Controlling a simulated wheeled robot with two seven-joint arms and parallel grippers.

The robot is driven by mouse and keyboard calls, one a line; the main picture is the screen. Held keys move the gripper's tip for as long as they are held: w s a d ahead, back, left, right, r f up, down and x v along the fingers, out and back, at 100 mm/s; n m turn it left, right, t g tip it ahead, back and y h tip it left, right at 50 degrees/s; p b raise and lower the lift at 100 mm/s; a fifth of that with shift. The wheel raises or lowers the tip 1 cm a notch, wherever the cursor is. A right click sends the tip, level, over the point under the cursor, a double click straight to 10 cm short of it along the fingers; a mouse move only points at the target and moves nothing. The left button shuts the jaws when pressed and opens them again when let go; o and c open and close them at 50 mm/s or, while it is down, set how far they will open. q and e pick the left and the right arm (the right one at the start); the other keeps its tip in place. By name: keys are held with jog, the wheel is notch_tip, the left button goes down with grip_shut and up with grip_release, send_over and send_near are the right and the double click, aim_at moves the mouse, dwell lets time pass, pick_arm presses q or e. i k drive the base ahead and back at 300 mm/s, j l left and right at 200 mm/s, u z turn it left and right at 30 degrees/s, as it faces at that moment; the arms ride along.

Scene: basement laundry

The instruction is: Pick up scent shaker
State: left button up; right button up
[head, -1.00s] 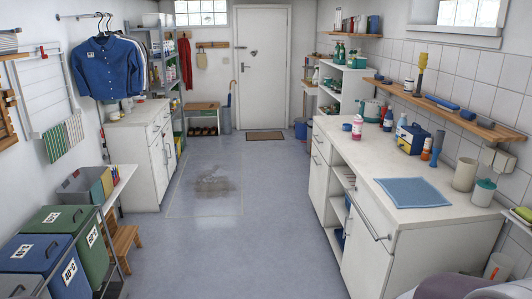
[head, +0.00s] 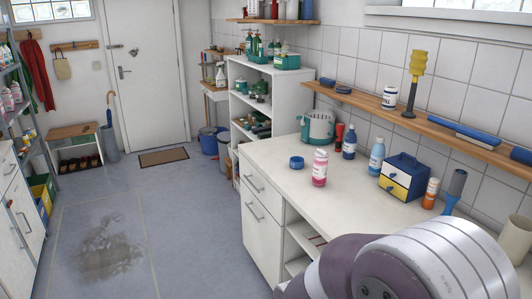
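A small pink bottle (head: 320,170) with a white cap and white label stands upright near the left end of the white counter top (head: 262,150); it looks like the scent shaker, though its label is too small to read. A low round blue object (head: 297,163) lies just left of it. The bottle stands clear, with nothing touching it. One of my arm links, purple and white, fills the bottom right in front of the counter. Neither gripper shows.
A wooden wall shelf (head: 440,121) hangs above. Floor left of the counter is clear.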

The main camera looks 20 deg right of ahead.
aim_at(320, 165)
jog(key=i+z, duration=0.2)
jog(key=i, duration=0.25)
jog(key=i+j+z, duration=0.2)
jog(key=i, duration=0.25)
jog(key=i+z, duration=0.25)
jog(key=i, duration=0.2)
